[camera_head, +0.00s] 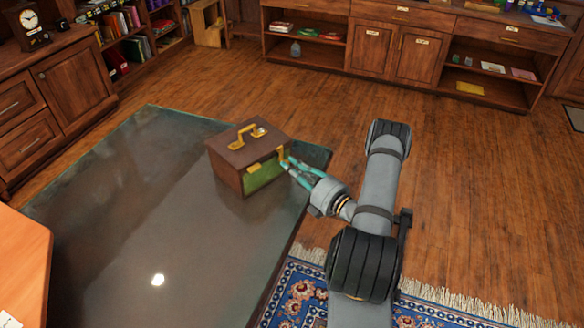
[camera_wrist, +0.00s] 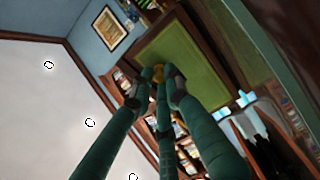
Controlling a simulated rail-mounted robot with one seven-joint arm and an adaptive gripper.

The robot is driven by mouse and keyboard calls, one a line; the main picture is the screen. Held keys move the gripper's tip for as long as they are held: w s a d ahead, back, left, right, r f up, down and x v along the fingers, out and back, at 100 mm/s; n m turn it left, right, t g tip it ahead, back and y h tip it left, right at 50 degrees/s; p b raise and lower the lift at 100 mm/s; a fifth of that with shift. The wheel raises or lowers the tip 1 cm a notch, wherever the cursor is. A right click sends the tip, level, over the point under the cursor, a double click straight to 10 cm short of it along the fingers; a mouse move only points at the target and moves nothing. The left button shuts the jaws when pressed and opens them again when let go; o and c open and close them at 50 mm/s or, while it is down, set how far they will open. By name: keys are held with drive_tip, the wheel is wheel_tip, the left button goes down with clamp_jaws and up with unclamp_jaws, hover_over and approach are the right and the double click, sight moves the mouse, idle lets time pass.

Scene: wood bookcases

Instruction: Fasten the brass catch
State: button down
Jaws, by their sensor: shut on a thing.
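A brown wooden box (camera_head: 232,160) with a brass handle (camera_head: 243,135) on its lid stands near the right edge of the glossy dark table. Its green front panel (camera_head: 262,174) faces my arm. The brass catch (camera_head: 282,154) is at the box's upper right front. My gripper (camera_head: 287,163) reaches it from the right.
The dark tabletop (camera_head: 130,215) is clear left of and in front of the box. An orange-brown surface (camera_head: 20,265) lies at the left edge. Wooden cabinets (camera_head: 400,50) stand along the back, and a patterned blue rug (camera_head: 300,290) lies on the floor near the table.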

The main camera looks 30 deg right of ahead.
drive_tip(key=c, duration=1.7)
unclamp_jaws()
drive_tip(key=shift+s, duration=0.1)
drive_tip(key=v, duration=1.2)
drive_tip(key=x, duration=1.2)
drive_tip(key=shift+m, duration=0.3)
